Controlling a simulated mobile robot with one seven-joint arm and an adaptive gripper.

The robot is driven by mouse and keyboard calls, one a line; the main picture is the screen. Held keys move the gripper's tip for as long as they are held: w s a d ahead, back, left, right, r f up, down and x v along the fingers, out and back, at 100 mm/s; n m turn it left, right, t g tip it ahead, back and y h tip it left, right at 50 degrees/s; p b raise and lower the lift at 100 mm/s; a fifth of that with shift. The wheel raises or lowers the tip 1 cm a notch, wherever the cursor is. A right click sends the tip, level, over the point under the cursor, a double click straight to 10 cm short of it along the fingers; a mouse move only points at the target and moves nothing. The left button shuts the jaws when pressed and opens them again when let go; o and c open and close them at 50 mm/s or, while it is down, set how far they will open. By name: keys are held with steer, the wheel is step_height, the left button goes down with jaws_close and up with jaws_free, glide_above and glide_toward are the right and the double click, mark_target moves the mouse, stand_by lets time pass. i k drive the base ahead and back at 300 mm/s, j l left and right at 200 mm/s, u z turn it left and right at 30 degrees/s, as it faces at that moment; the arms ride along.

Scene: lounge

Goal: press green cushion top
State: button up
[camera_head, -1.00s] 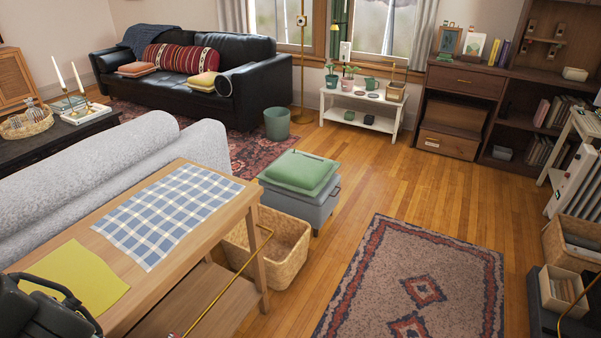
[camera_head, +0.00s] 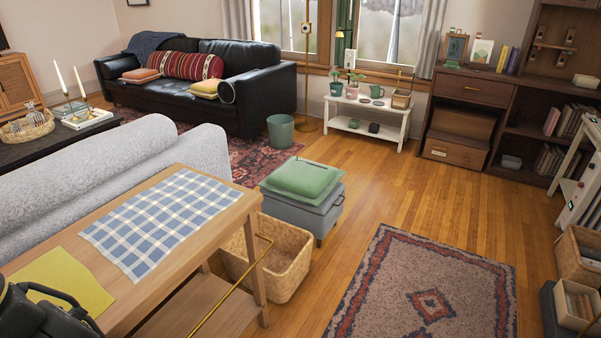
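The green cushion top (camera_head: 301,179) lies on a grey box-like stool (camera_head: 318,215) on the wooden floor, near the middle of the head view. It is flat and lies level, with nothing on top of it. A dark piece of my arm or gripper (camera_head: 40,315) shows at the bottom left corner, over the wooden console table and far from the cushion. Its fingers cannot be made out.
The console table (camera_head: 187,245) bears a checked cloth and a yellow cloth. A wicker basket (camera_head: 285,275) stands in front of the stool. A patterned rug (camera_head: 395,290) lies to the right. Wooden floor is clear right of the stool. A grey sofa (camera_head: 90,180) stands left.

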mark_target(307, 178)
steer(key=i+l, duration=0.15)
steer(key=i, duration=0.35)
steer(key=i+l, duration=0.15)
steer(key=i, duration=0.3)
steer(key=i+l+u, duration=0.1)
steer(key=i, duration=0.4)
steer(key=i+l, duration=0.25)
steer(key=i, duration=0.25)
steer(key=i+l, duration=0.2)
steer(key=i, duration=0.25)
steer(key=i+l+u, duration=0.1)
steer(key=i, duration=0.4)
steer(key=l, duration=0.1)
